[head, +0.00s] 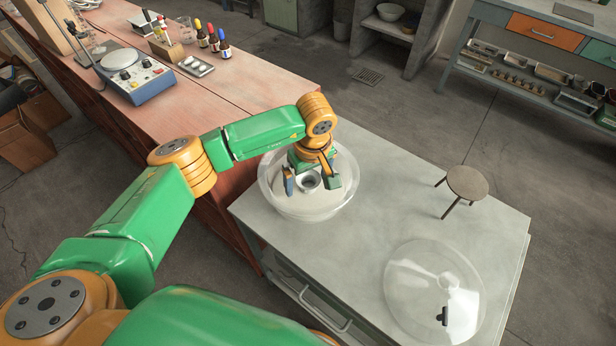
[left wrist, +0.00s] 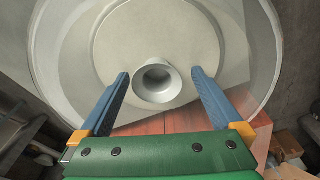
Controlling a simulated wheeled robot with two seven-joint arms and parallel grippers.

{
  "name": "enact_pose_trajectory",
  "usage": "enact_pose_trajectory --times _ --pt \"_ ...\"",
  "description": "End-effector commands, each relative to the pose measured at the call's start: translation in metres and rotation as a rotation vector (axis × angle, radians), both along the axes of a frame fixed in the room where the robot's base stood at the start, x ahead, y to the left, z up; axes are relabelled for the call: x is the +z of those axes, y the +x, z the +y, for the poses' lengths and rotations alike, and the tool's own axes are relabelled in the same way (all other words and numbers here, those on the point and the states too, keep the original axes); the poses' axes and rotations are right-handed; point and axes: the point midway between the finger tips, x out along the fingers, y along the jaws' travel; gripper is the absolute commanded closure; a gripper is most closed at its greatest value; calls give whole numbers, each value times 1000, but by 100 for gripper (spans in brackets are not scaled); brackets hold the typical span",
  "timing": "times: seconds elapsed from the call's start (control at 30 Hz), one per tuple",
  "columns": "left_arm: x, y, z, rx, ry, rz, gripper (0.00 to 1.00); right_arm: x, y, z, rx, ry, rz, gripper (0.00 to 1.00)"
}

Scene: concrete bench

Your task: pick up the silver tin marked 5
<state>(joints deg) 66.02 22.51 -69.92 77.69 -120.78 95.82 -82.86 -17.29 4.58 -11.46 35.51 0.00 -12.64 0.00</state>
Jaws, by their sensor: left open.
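In the left wrist view the fingertips (left wrist: 161,74) lie either side of the tin, with gaps showing on both sides. My right gripper is not in view.
The bowl's wall surrounds my fingers. A clear domed lid (head: 412,300) with a black fitting lies on the grey bench (head: 375,200). A small three-legged stool (head: 467,182) stands behind it. Bottles, a tray (head: 197,66) and a blue instrument (head: 137,77) stand on the reddish bench.

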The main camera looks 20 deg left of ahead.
Motion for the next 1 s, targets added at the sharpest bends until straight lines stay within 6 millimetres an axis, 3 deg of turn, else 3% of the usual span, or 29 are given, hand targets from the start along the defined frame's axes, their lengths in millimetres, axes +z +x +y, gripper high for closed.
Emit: enact_pose_trajectory --times 0.17,0.4,0.5,0.77,0.93,1.0 --pt "-1 0 0 0 -1 -1 0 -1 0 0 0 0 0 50" --pt "-1 0 -1 0 -2 -1 65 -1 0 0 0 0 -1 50" --pt "-1 0 -1 0 -2 -1 86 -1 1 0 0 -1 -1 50" --pt "3 1 -1 1 -2 -2 86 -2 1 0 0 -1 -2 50" --pt "30 1 0 -1 -2 -7 86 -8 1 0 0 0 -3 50" --pt "45 -14 -4 -7 -4 -7 86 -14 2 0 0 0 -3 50"
